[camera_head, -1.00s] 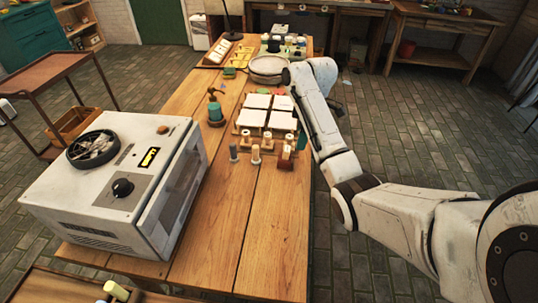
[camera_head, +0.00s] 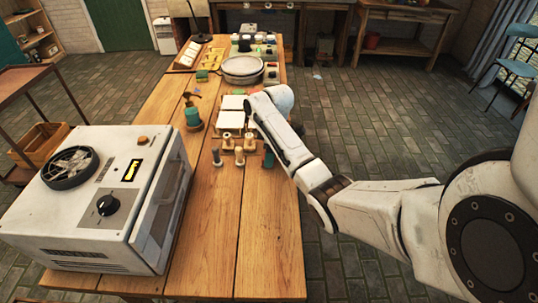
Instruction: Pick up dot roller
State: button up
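Several small upright pieces stand in a row on the wooden table: a grey one (camera_head: 216,157), a pale one (camera_head: 239,157) and a dark green one (camera_head: 268,157) partly behind my arm. Some spool-like rollers (camera_head: 228,143) stand just behind them, by the white tiles. I cannot tell which of these is the dot roller. My arm reaches in from the right, and its far end bends over the right side of the tiles.
A white kiln-like box (camera_head: 125,225) fills the table's near left. The wooden table's (camera_head: 240,225) near right is clear.

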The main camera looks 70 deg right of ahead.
notch_tip(320, 180, down, 2)
jog(key=shift+w+f, duration=0.1)
jog(key=c, duration=1.2)
jog(key=shift+r, duration=0.2)
